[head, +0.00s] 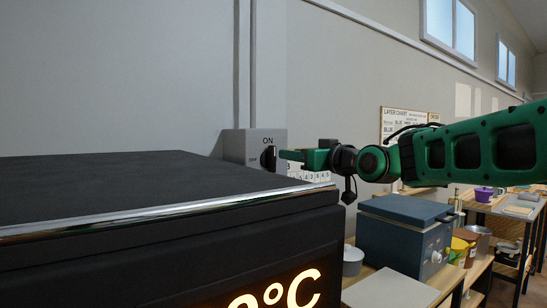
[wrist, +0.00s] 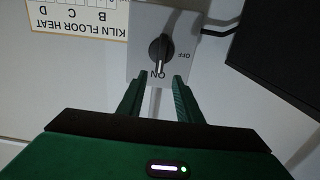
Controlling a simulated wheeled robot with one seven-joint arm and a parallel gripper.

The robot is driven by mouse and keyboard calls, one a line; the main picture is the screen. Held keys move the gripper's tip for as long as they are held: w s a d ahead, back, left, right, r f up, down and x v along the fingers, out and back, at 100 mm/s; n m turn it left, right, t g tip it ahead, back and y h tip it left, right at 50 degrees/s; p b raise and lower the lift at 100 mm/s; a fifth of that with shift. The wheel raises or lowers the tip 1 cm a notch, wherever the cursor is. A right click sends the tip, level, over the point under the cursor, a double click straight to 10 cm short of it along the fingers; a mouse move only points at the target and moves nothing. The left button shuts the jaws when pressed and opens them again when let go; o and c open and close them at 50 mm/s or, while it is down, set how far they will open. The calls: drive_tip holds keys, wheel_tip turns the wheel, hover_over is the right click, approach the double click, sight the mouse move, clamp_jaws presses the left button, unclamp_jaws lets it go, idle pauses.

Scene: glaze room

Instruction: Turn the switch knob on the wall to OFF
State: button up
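The wall switch is a grey box (head: 254,148) with a black knob (head: 268,158). ON is printed above the knob and OFF to its left in the head view. In the wrist view the picture is upside down, and the knob (wrist: 160,50) stands in line with the ON mark, with OFF off to the right. My gripper (head: 287,155) is close in front of the box, level with the knob. In the wrist view my gripper (wrist: 158,78) is open, its two green fingers apart and empty. The knob lies beyond the gap between the fingertips, not between them.
A dark kiln with a flat top (head: 130,190) and lit temperature display fills the lower left, near the switch. A KILN FLOOR HEAT card (wrist: 85,15) is beside the box. A blue-grey chest (head: 400,235) and a bench with pots stand right, under my arm.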

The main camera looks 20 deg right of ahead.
sight(274, 152)
drive_tip(key=x, duration=0.9)
drive_tip(key=shift+w+f, duration=0.1)
clamp_jaws()
drive_tip(key=shift+a, duration=0.15)
